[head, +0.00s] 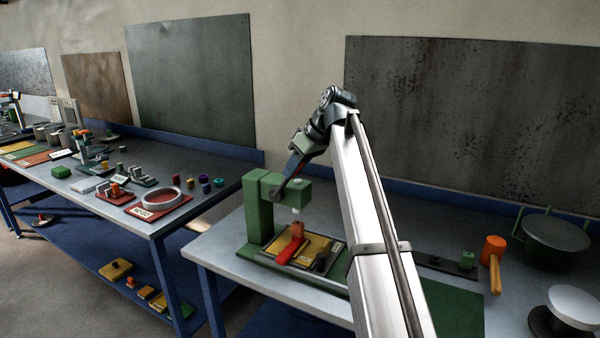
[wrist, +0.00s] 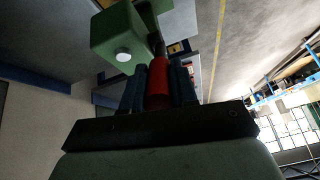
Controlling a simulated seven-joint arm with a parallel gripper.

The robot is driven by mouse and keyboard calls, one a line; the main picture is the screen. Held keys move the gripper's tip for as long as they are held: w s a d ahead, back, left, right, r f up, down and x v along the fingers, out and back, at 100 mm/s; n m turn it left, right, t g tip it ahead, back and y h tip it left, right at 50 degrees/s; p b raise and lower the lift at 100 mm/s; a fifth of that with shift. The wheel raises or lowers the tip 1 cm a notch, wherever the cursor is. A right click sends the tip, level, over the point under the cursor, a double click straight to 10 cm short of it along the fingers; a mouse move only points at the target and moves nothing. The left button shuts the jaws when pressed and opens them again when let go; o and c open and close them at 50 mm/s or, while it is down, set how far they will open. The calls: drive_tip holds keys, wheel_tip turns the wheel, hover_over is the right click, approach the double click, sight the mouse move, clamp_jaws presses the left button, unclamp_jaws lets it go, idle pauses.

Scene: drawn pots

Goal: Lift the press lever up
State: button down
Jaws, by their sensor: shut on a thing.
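The green press (head: 262,207) stands on the right-hand bench, with its head reaching right over a yellow plate. Its dark lever (head: 284,184) rises from a pivot on the side of the head, tilted up and to the right. My gripper (head: 298,158) is at the lever's upper end, above the press head. In the wrist view, my gripper (wrist: 159,74) has its two dark fingers shut on the red lever handle (wrist: 158,92), one on each side. The green press head also shows there (wrist: 117,38), with a white round end. The lever's pivot is mostly hidden in the wrist view.
Under the press head lie a yellow plate (head: 318,246) and a red and orange piece (head: 291,245). An orange mallet (head: 493,256) and a dark green pot (head: 556,240) stand at the right. Another bench (head: 200,168) with several small items is at left.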

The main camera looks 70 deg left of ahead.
drive_tip(key=shift+s+a+r, duration=0.15)
drive_tip(key=shift+a, duration=0.05)
idle(0.4)
drive_tip(key=c, duration=0.9)
unclamp_jaws()
drive_tip(key=v, duration=1.3)
drive_tip(key=shift+s+d+r, duration=0.1)
drive_tip(key=shift+r, duration=0.4)
